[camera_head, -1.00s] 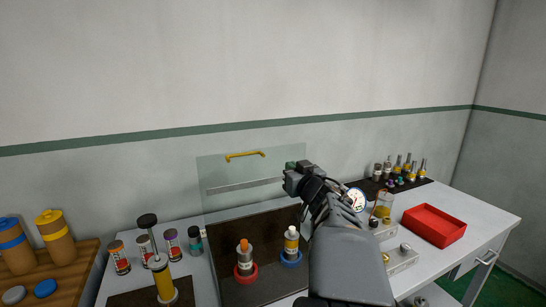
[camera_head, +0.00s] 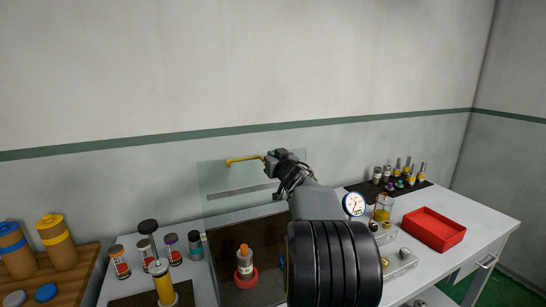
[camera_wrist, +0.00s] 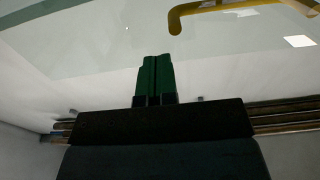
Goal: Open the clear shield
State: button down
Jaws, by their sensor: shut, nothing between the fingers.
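The clear shield (camera_head: 225,177) stands raised behind the dark tray in the head view, a see-through panel with a grey strip across it. Its yellow handle (camera_head: 243,159) runs along the upper part, and it also shows at the top right of the wrist view (camera_wrist: 235,7). My gripper (camera_head: 270,155) is at the right end of the handle in the head view. In the wrist view its green fingers (camera_wrist: 155,80) are together and empty, with the handle apart from them, ahead and to the right. Whether the fingers touch the shield cannot be told.
In the dark tray (camera_head: 235,230) an orange-capped bottle stands in a red ring (camera_head: 246,279). A pressure gauge (camera_head: 354,204) and a red bin (camera_head: 433,229) are to the right. Several small bottles (camera_head: 172,248) stand at the left. The wall behind is bare.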

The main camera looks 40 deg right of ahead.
jog(key=shift+w+r, duration=0.1)
dwell(0.3)
jog(key=w+p, duration=0.1)
jog(key=p, duration=0.1)
jog(key=w+p, duration=0.1)
jog(key=p, duration=0.1)
jog(key=w+g+p, duration=0.1)
jog(key=p, duration=0.1)
jog(key=shift+d+r, duration=0.35)
jog(key=shift+d, duration=0.05)
jog(key=shift+w+d+f, duration=0.15)
jog(key=shift+w+f, duration=0.1)
jog(key=shift+w, duration=0.35)
jog(key=r+v, duration=0.1)
jog(key=v, duration=1.3)
jog(key=shift+r, duration=0.25)
